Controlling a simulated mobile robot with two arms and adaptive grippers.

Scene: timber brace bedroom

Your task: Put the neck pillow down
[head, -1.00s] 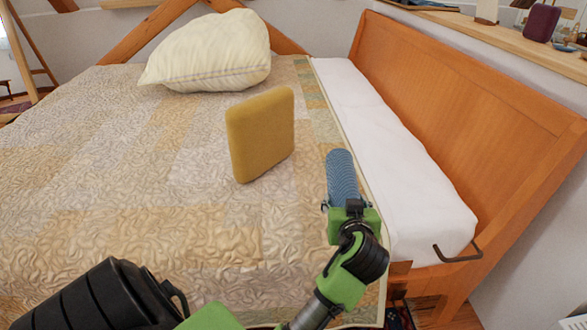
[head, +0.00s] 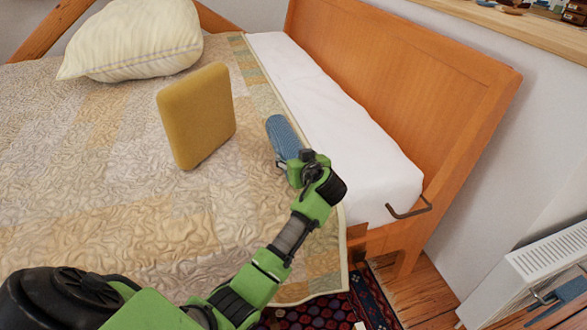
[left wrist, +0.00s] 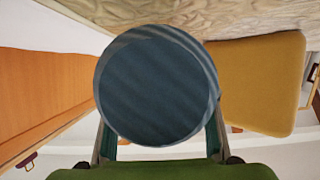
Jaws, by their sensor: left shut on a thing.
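The neck pillow (head: 282,134) is a blue, ribbed roll. My left gripper (head: 290,160) is shut on its near end and holds it over the right side of the bed, near the edge of the quilt. In the left wrist view the round dark end of the neck pillow (left wrist: 157,85) fills the middle, between the two fingers. I cannot tell whether its far end touches the quilt. My right gripper is not in view.
A yellow cushion (head: 196,115) stands upright on the quilt (head: 90,190), left of the neck pillow. A cream pillow (head: 135,40) lies farther back. The wooden headboard (head: 400,85) rises on the right behind a white sheet strip (head: 335,125). The quilt's left and front are clear.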

